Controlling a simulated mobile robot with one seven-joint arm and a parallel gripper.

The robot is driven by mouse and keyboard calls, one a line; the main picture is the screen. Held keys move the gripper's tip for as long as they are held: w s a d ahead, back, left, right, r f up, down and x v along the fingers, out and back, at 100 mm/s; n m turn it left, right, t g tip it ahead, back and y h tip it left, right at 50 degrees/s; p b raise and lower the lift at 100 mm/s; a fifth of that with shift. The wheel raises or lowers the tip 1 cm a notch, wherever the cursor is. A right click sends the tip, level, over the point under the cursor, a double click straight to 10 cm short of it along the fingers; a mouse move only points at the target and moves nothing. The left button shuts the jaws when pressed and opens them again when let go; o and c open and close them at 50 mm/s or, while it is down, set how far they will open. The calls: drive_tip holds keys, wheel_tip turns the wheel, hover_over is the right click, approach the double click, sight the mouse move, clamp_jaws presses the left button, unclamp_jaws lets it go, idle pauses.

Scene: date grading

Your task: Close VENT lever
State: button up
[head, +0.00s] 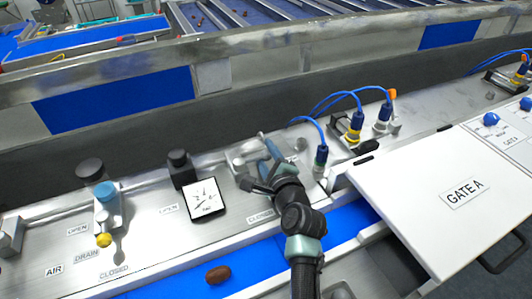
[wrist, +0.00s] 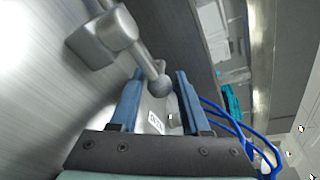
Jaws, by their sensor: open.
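A grey metal lever with a thick hub and a round ball knob (wrist: 162,86) shows in the wrist view. I take it to be the VENT lever, but no VENT label is readable. My gripper (wrist: 159,76) is open, with its blue fingers on either side of the ball end; I cannot tell if either touches it. A small label (wrist: 157,123) shows between the fingers, too blurred to read surely. In the head view my gripper (head: 262,165) is over the metal panel and hides most of the lever. A CLOSED label (head: 260,217) is just below it.
A pressure gauge (head: 206,198) and a black-topped post (head: 181,168) stand left of my gripper. Blue-cabled fittings (head: 320,160) and the white GATE A cover (head: 425,205) are right. A brown date (head: 218,274) lies in front.

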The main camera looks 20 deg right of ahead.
clamp_jaws()
idle(0.3)
idle(1.2)
